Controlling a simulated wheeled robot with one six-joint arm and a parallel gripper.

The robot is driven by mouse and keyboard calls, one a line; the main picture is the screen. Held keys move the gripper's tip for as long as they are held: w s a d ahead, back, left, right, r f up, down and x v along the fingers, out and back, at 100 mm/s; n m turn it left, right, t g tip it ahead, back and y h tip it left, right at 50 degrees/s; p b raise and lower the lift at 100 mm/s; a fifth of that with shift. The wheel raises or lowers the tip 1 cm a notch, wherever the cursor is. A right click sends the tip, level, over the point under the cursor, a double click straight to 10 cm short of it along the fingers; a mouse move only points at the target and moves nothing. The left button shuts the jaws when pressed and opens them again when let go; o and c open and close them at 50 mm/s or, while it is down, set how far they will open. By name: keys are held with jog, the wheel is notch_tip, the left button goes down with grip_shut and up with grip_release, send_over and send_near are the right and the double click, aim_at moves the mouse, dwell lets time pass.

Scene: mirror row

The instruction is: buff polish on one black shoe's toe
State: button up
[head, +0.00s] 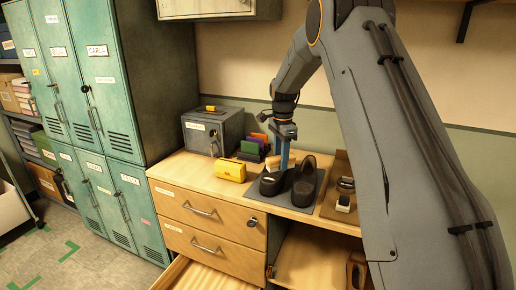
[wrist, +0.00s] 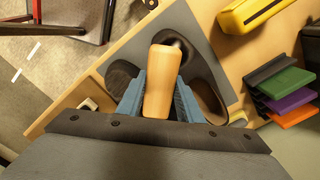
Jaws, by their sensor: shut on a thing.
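A pair of black shoes stands on a grey mat (head: 296,202) on the wooden counter. The left shoe (head: 271,184) and right shoe (head: 305,187) sit side by side in the head view. My gripper (head: 284,166) reaches down over them, its blue fingers shut on a tan wooden handle, likely a brush (wrist: 160,80). In the wrist view the handle points away between the fingers, over the grey mat (wrist: 200,20). Dark shoe openings show on both sides of it. The handle's working end is hidden, so I cannot tell whether it touches a shoe toe.
A yellow box (head: 230,171) and a rack of coloured pieces (head: 252,146) stand left of the mat. A grey metal box (head: 213,131) is behind. A brown tray (head: 333,205) with small items lies right. An open drawer (head: 210,275) juts out below.

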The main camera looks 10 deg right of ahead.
jog(key=shift+r+p, duration=0.65)
jog(key=shift+r, duration=1)
